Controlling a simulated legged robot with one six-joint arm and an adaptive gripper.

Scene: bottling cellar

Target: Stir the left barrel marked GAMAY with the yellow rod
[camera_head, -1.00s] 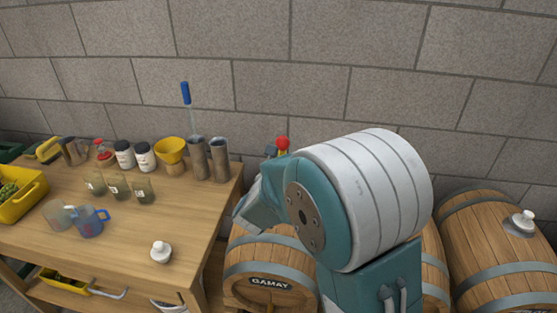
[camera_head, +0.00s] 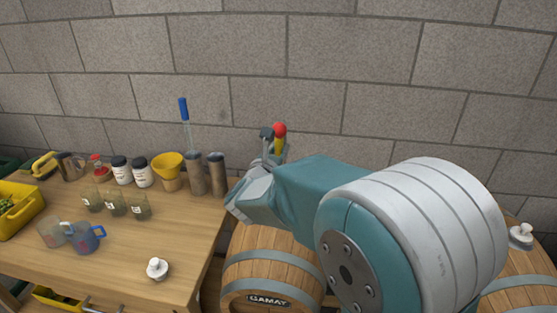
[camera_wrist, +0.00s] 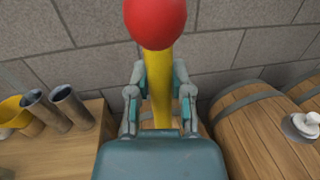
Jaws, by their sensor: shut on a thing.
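The yellow rod (camera_wrist: 158,85) has a red ball (camera_wrist: 155,20) on its top end and stands upright in my gripper (camera_wrist: 160,95). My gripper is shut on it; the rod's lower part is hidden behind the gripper. In the head view the red ball (camera_head: 280,129) shows above my gripper (camera_head: 268,165), over the back of the left barrel. The left barrel (camera_head: 270,262), marked GAMAY (camera_head: 268,301), lies on its side at the right of the table. My arm covers its upper right, and I cannot see whether the rod is inside the barrel.
Another barrel (camera_head: 530,290) with a white stopper (camera_head: 521,236) lies at the right. The wooden table (camera_head: 120,255) holds a loose white stopper (camera_head: 157,268), cups, jars, a yellow funnel (camera_head: 168,164) and metal tubes (camera_head: 217,174), one with a blue-handled tool (camera_head: 184,110). A block wall stands close behind.

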